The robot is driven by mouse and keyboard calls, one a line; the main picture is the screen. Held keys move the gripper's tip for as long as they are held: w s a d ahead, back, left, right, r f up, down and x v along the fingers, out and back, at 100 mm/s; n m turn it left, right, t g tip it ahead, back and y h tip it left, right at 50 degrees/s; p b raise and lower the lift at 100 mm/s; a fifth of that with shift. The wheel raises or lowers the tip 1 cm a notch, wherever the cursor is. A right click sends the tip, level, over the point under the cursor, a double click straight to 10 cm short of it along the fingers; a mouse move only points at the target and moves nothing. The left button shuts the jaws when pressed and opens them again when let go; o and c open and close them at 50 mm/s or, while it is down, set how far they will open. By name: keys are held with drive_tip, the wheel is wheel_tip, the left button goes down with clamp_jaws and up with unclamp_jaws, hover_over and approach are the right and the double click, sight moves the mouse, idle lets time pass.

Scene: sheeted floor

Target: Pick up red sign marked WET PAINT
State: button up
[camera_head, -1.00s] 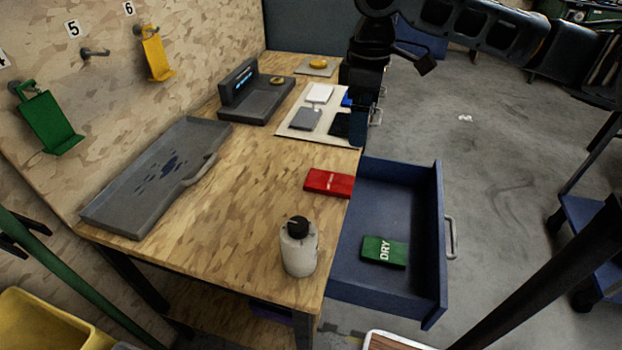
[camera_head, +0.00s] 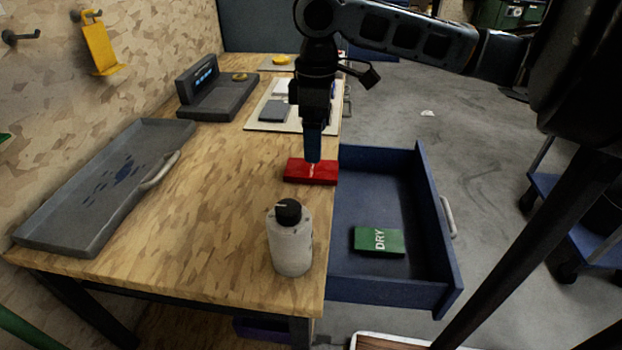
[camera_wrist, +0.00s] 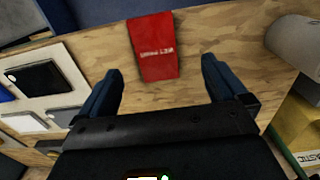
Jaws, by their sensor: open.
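The red sign (camera_head: 298,174) lies flat on the wooden workbench near its right edge, beside the open drawer. In the wrist view the red sign (camera_wrist: 152,47) shows small white lettering and lies ahead of and between the fingers. My gripper (camera_head: 313,160) points down over the sign in the head view and hides part of it. My gripper (camera_wrist: 161,88) is open and empty in the wrist view, with a finger on each side of the picture. Whether the fingertips touch the sign or bench cannot be told.
A white bottle with a black cap (camera_head: 290,240) stands near the bench's front corner. A blue drawer (camera_head: 385,285) holds a green DRY sign (camera_head: 379,240). A grey tray (camera_head: 60,230) lies at left. Bare bench lies between tray and bottle.

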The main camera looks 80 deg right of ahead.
sight(315, 168)
drive_tip(key=f, duration=0.5)
drive_tip(key=f+b, duration=0.1)
drive_tip(key=f, duration=0.1)
drive_tip(key=shift+w+d+f, duration=0.1)
drive_tip(key=shift+d+f, duration=0.2)
drive_tip(key=shift+d, duration=0.1)
drive_tip(key=c, duration=1.1)
drive_tip(key=shift+r, duration=0.2)
